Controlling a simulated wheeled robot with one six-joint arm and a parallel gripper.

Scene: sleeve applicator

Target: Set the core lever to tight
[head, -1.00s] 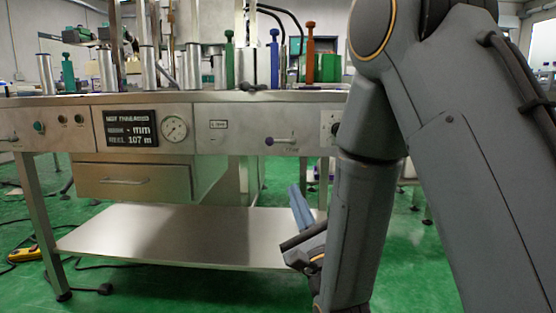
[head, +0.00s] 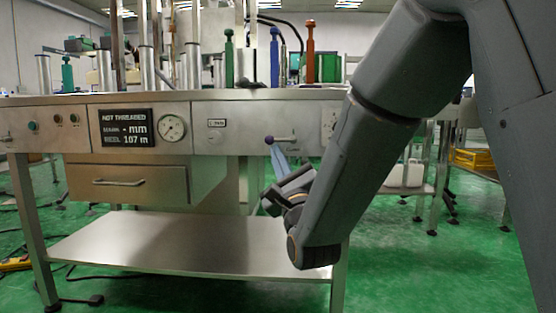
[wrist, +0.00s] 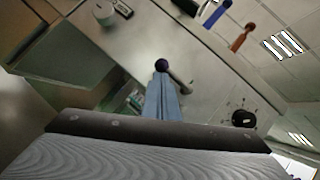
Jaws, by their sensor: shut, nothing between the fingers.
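The lever (head: 286,139) is on the front panel of the steel bench, right of the gauge. It lies about level, with its dark purple knob (head: 269,140) at the left end. A small label beneath it is too small to read. My gripper (head: 277,150) is shut and empty, its blue fingers pointing up with the tips just below the knob. In the wrist view the fingertips (wrist: 162,82) overlap the lower edge of the knob (wrist: 161,65), and the lever's shaft (wrist: 181,83) slants away to the right. I cannot tell whether they touch.
The panel also holds a display (head: 127,129) reading "NOT THREADED" and a round gauge (head: 172,128). A drawer (head: 125,184) hangs below, over a bare lower shelf (head: 170,245). Green, blue and red posts (head: 310,55) stand on top. The space before the lever is otherwise clear.

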